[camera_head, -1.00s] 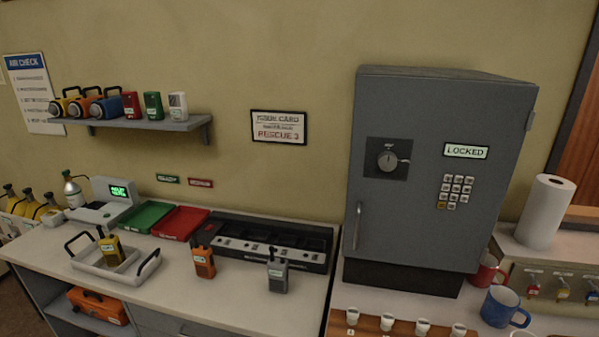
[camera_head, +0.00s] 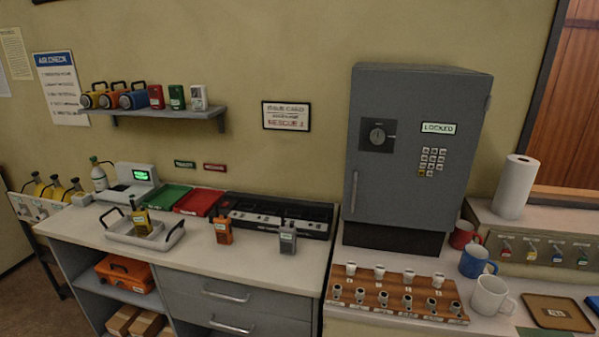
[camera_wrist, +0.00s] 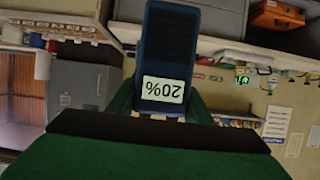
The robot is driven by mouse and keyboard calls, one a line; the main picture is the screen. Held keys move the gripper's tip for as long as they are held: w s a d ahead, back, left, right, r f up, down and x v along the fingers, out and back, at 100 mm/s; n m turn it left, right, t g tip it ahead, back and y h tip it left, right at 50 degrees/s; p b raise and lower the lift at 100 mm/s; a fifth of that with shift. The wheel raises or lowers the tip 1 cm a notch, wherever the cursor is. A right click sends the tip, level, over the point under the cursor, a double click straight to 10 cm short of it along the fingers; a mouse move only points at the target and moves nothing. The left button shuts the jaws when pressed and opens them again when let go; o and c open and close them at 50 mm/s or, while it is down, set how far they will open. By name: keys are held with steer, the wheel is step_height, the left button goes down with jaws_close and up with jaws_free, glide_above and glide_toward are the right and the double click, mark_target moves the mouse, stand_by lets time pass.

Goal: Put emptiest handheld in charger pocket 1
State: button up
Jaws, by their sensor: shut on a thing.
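A blue handheld (camera_wrist: 168,50) with a white label reading 20% is held in my gripper (camera_wrist: 162,108) in the wrist view. My gripper is not in the head view. The black charger (camera_head: 275,212) lies at the back of the counter, left of the safe. Its pocket numbers are too small to read. A yellow handheld (camera_head: 142,222) stands in a white tray (camera_head: 150,238). An orange handheld (camera_head: 222,229) and a grey handheld (camera_head: 287,238) stand on the counter before the charger.
Green (camera_head: 158,196) and red (camera_head: 199,201) trays lie left of the charger. A locked grey safe (camera_head: 405,170) stands right of it. A wooden rack (camera_head: 395,290) and mugs are in front of the safe. A shelf (camera_head: 160,112) hangs above. The counter's front strip is clear.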

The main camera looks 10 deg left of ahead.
steer(key=s+d+f+x, duration=0.1)
steer(key=f+x, duration=0.2)
steer(key=x, duration=1)
steer(key=w+d+f+n+y, duration=0.1)
steer(key=w+d+f, duration=0.3)
steer(key=f, duration=0.4)
steer(key=w+d+f, duration=0.4)
steer(key=d+f, duration=0.1)
steer(key=f, duration=0.3)
steer(key=s+d+f, duration=0.2)
steer(key=d+f, duration=0.8)
steer(key=f, duration=0.2)
steer(key=s+d+f, duration=0.3)
steer(key=d+f, duration=0.8)
steer(key=f, duration=0.1)
steer(key=shift+s, duration=0.3)
